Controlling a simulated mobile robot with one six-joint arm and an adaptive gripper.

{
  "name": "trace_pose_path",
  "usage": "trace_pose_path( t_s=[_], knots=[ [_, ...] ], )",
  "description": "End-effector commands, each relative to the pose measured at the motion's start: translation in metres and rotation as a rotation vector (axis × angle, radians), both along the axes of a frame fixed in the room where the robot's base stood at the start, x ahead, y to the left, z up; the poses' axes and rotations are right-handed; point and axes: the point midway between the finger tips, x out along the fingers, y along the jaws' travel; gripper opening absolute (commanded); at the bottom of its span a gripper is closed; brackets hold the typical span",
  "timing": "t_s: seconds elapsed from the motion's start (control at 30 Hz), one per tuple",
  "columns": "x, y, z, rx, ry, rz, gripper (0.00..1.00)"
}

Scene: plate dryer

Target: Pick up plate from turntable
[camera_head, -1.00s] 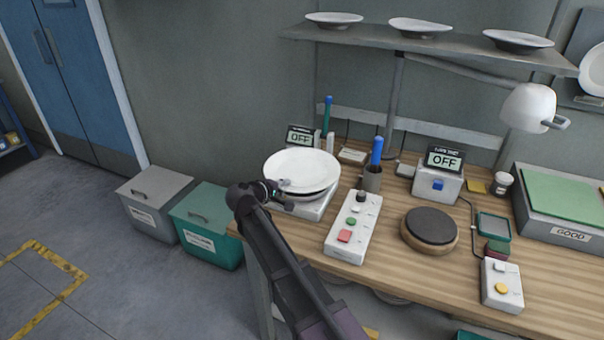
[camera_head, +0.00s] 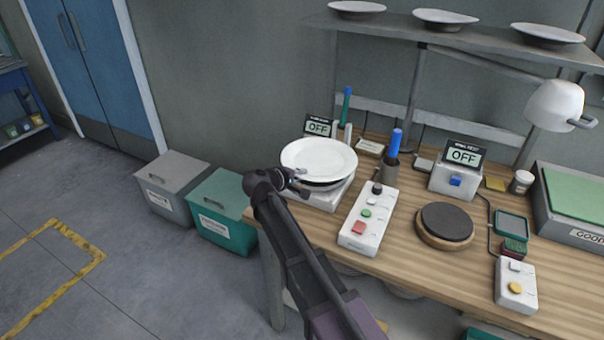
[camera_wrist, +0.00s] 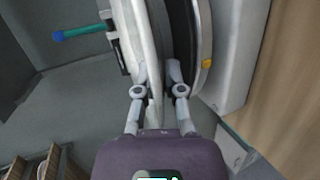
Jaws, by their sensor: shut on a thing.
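The white plate (camera_head: 318,158) is over the turntable (camera_head: 326,200) at the left end of the bench. My gripper (camera_head: 302,182) reaches in from the front left and is shut on the plate's near rim. In the wrist view, the plate (camera_wrist: 138,35) shows edge-on between the fingers of my gripper (camera_wrist: 160,90). The turntable's dark disc (camera_wrist: 184,35) lies beside the right finger, and a gap shows between disc and plate near the fingers. Whether the plate's far side is clear of the disc is hidden.
A control box (camera_head: 367,218) and a round dark disc on a wooden base (camera_head: 446,222) stand to the right. A shelf (camera_head: 455,38) with plates hangs above. Two bins (camera_head: 220,205) stand on the floor left.

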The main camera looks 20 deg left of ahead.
Motion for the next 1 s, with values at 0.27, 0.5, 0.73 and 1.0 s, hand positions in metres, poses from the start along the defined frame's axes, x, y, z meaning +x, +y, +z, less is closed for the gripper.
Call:
trace_pose_path(
  t_s=[0.27, 0.5, 0.73, 1.0],
  knots=[
    [0.000, 0.000, 0.019, -0.001, -0.002, 0.000, 0.00],
    [-0.003, -0.002, 0.036, -0.001, -0.002, 0.000, 0.00],
    [-0.049, -0.024, 0.037, -0.001, -0.002, 0.001, 0.00],
    [-0.100, -0.047, 0.043, -0.002, -0.002, 0.002, 0.00]
  ],
)
